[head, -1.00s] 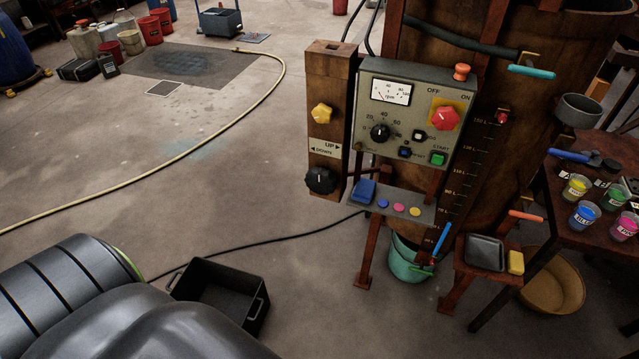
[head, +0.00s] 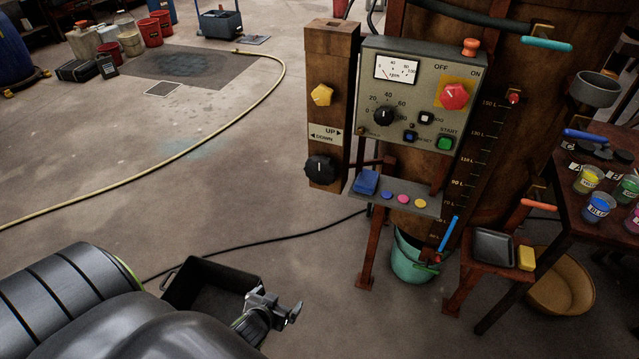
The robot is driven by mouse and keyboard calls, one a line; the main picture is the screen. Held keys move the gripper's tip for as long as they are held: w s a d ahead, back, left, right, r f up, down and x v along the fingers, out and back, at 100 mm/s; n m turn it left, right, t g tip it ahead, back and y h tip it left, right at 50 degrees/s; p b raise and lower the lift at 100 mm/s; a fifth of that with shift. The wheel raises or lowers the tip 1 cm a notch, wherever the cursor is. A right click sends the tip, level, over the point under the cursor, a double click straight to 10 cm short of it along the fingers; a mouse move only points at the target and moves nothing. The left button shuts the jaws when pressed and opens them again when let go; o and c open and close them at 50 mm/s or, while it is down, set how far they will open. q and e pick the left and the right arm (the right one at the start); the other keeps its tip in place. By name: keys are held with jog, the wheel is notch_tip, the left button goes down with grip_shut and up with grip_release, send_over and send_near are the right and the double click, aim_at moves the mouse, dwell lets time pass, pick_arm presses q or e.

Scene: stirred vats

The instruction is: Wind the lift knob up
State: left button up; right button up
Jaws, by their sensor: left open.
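A wooden post (head: 327,110) stands left of the control panel. On it, below the UP/DOWN label (head: 325,135), is a black round knob (head: 320,169), which I take for the lift knob. A yellow knob (head: 321,95) sits higher on the same post. My left gripper (head: 290,308) is low in the head view, in front of the black crate, open and empty. It is well below and a little left of the black knob, touching nothing that I can see. My right gripper is out of view.
The grey control panel (head: 375,125) has a gauge, a dial and buttons. A small shelf (head: 430,207) with coloured discs juts out below it. A teal bucket (head: 412,262) and a black crate (head: 190,290) stand on the floor. Open floor lies left of the post.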

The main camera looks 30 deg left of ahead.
pick_arm(q)
jog(key=w+r+n+t+b, duration=0.1)
jog(key=w+r+t+b, duration=0.1)
jog(key=w+r, duration=0.3)
jog(key=w+r+t+b, duration=0.1)
jog(key=w+r+t, duration=0.1)
jog(key=r, duration=0.6)
jog(key=n+t+y+b, duration=0.1)
jog(key=t+b, duration=0.1)
jog(key=t, duration=0.2)
send_near(319, 175)
jog(key=p+x, duration=0.2)
jog(key=x, duration=0.8)
jog(key=shift+r, duration=0.1)
jog(key=c, duration=1)
